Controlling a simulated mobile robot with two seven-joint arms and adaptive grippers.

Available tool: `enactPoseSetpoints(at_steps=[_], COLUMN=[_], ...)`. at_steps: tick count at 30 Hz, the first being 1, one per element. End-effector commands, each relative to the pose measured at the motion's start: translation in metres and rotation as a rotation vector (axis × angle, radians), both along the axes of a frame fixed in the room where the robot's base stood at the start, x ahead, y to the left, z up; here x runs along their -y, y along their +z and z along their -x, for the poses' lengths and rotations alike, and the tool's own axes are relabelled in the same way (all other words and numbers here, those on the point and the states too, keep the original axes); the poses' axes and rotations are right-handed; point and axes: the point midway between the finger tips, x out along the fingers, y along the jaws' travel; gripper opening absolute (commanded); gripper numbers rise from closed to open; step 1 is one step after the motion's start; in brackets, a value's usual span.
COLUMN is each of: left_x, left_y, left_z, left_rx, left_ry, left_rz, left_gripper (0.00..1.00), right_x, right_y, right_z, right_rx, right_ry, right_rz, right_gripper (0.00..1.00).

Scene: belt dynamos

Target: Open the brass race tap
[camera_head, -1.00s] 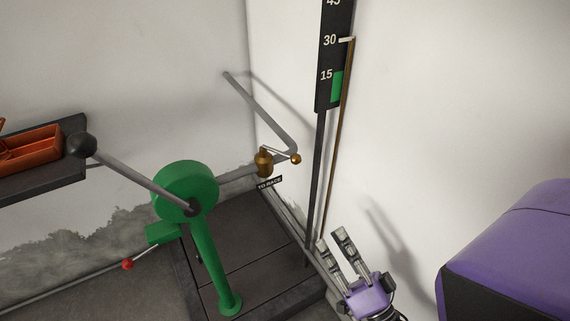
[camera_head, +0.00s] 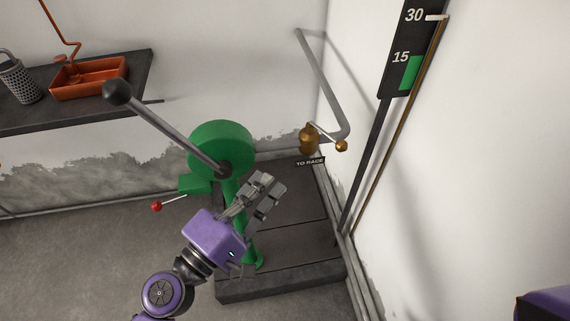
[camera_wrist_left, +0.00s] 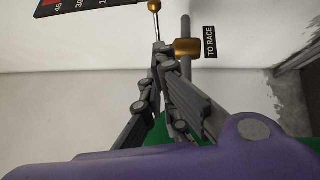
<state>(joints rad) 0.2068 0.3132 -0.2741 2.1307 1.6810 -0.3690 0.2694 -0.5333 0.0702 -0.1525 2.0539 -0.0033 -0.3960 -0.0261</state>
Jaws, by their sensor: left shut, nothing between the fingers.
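The brass race tap (camera_head: 308,140) sits on a grey pipe in the corner, above a "TO RACE" label (camera_head: 310,162). Its thin lever runs right and slightly down to a brass ball (camera_head: 341,146). My left gripper (camera_head: 268,184) is shut and empty, in front of the green post, left of and below the tap in the head view. In the left wrist view, the tap body (camera_wrist_left: 188,47) and ball (camera_wrist_left: 155,6) show beyond the fingertips (camera_wrist_left: 163,50). The fingertips overlap the lever's base there; contact cannot be told. My right gripper is not in view.
A green wheel (camera_head: 222,145) on a post carries a long crank with a black knob (camera_head: 117,92). A red-knobbed lever (camera_head: 157,206) sticks out left. A gauge board (camera_head: 408,55) and rod stand right. A shelf (camera_head: 140,76) holds an orange tray (camera_head: 90,80).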

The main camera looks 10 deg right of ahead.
Motion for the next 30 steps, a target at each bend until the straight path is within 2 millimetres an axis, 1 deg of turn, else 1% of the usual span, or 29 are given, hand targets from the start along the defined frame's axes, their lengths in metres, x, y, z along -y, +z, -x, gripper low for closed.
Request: enactPoseSetpoints(at_steps=[1, 6, 13, 18, 21, 25, 30], left_x=[0.006, 0.033, 0.067, 0.092, 0.099, 0.103, 0.103], left_y=[0.007, 0.014, 0.019, 0.022, 0.022, 0.021, 0.020], left_z=[-0.007, -0.031, -0.062, -0.059, -0.058, -0.058, -0.057], left_rx=[0.006, 0.010, 0.007, 0.005, 0.004, 0.003, 0.002], left_ry=[0.000, -0.001, -0.001, -0.001, 0.001, 0.002, 0.001], left_rz=[0.002, 0.001, -0.001, -0.002, -0.002, -0.003, -0.003], left_gripper=[0.00, 0.00, 0.00, 0.00, 0.00, 0.00, 0.00], right_x=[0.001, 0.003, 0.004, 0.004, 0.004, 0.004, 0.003], right_y=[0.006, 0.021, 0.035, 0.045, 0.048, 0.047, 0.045], right_z=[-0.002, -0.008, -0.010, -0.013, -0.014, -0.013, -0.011], right_rx=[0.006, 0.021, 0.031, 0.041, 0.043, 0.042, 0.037], right_ry=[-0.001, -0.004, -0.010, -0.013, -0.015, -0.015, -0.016], right_rz=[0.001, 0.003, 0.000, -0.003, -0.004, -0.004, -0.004], right_gripper=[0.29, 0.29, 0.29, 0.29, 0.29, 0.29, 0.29])
